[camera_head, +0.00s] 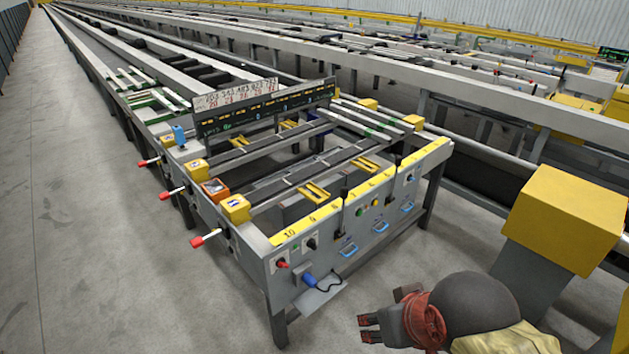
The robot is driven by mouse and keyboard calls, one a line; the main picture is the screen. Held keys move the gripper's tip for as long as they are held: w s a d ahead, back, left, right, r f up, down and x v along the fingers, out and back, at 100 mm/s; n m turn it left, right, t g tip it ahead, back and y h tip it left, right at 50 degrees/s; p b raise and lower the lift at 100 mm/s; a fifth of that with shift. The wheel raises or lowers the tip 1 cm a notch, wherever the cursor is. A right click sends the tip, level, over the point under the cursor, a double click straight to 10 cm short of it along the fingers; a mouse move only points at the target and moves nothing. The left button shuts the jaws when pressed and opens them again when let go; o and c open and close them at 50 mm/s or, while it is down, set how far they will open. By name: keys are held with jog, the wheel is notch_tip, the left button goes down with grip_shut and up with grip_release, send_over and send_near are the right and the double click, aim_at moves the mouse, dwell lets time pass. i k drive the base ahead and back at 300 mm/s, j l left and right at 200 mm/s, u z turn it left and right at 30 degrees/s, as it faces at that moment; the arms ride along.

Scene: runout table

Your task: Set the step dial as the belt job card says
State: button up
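A black knob (312,243) sits on the left panel of the grey runout table (250,262), beside a red knob (282,263). Another dark knob (410,178) sits on the right panel. I cannot tell which is the step dial, and the settings are too small to read. A white card strip (236,92) with black and red figures stands above a dark display board; I cannot tell whether it is the belt job card. My gripper (369,328) is at the lower right, apart from the table, with its fingers apart and nothing between them.
A blue handheld device (308,280) with a black cable sits on a small shelf. Blue handles (380,227) and red-tipped levers (205,238) stick out of the table. A large yellow box (568,218) is at right. The floor (90,220) at left is clear.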

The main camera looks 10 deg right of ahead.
aim_at(312, 242)
jog(key=u, duration=4.9)
jog(key=z, duration=3.2)
jog(key=i+z, duration=0.1)
jog(key=z, duration=0.35)
jog(key=i+l+z, duration=0.1)
jog(key=z, duration=0.4)
jog(key=i+z, duration=0.15)
jog(key=z, duration=0.3)
jog(key=i+j+z, duration=0.1)
jog(key=z, duration=0.4)
